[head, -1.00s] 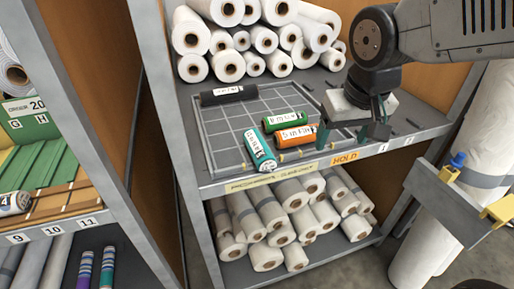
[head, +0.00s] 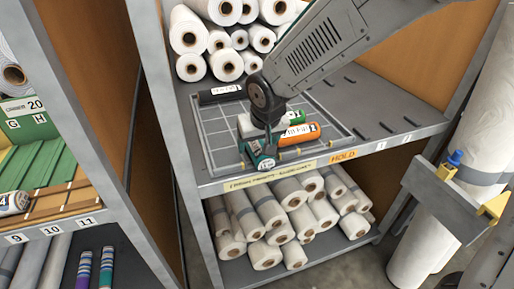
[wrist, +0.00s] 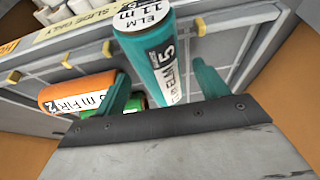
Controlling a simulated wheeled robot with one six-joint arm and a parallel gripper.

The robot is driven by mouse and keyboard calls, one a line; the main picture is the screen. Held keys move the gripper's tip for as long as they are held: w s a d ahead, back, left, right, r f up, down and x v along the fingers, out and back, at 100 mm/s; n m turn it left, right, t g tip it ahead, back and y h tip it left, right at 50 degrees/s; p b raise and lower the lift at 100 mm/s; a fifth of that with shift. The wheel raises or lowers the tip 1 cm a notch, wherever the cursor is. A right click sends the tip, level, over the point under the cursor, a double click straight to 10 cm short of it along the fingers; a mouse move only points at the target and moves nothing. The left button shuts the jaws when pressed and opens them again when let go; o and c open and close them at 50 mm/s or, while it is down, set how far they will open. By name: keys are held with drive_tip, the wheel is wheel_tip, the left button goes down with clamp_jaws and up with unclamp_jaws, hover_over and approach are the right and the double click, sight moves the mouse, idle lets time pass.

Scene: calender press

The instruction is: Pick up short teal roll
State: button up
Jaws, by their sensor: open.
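The short teal roll (wrist: 155,60) has a white label reading "ELM". In the wrist view it lies between the two teal fingers of my gripper (wrist: 163,88), which are apart. I cannot tell whether either finger touches it. In the head view the teal roll (head: 264,164) shows near the shelf's front edge, partly hidden by my gripper (head: 258,155) above it.
An orange roll (head: 300,132) lies just right of the gripper, with a green roll (head: 293,117) behind it. In the wrist view the orange roll (wrist: 75,94) is close outside the left finger. A black roll (head: 222,95) lies at the grid's back. The shelf's right side has free room.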

drive_tip(key=shift+w+f, duration=0.2)
drive_tip(key=shift+f, duration=0.3)
drive_tip(key=c, duration=1.2)
